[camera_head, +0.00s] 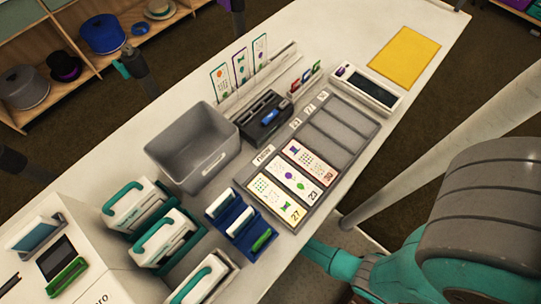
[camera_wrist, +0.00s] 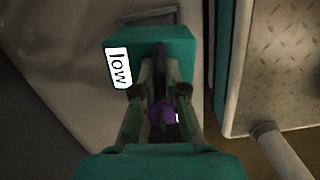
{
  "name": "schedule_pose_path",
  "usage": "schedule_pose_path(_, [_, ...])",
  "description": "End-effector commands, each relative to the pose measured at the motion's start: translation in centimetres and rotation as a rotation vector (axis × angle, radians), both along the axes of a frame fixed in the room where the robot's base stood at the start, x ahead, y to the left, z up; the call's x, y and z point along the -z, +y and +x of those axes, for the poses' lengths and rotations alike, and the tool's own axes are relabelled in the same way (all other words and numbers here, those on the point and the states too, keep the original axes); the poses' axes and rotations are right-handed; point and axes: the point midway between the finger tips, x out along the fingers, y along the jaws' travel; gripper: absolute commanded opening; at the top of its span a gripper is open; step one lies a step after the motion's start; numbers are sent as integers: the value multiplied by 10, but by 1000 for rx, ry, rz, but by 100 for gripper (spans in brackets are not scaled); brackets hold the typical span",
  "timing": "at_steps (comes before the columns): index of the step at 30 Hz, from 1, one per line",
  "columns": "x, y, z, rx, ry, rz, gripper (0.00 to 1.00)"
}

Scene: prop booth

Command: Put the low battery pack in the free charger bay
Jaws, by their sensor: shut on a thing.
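In the wrist view my gripper (camera_wrist: 158,112) is shut on a teal block, the low battery pack (camera_wrist: 180,52). Its white label (camera_wrist: 117,69) reads "low". A small purple piece (camera_wrist: 160,114) shows between the fingers. The fingertips' contact is partly hidden by the fingers. In the head view the gripper and the pack are out of sight; part of my arm shows at the lower right. A dark slotted unit (camera_head: 253,129) with a blue piece in it stands mid-table. A blue rack (camera_head: 236,221) stands nearer. I cannot tell which is the charger.
A grey open bin (camera_head: 186,163) stands left of the dark unit. A grey tray (camera_head: 349,117) with numbered cards lies to the right. White and teal cases (camera_head: 133,206) stand at lower left. A yellow sheet (camera_head: 404,56) lies at the far end beside bare tabletop.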

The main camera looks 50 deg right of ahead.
Motion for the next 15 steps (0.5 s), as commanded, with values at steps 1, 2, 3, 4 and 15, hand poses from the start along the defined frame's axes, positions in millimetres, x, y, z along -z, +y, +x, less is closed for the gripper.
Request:
schedule_pose_path(1, [0,0,0,-40,0,0,0])
schedule_pose_path(2, [1,0,-1,-63,0,-1,0])
schedule_pose_path(3, [1,0,0,-87,-1,0,0])
schedule_pose_path(4, [1,0,0,-102,-1,0,0])
schedule_pose_path(15, [11,0,1,-144,-2,0,0])
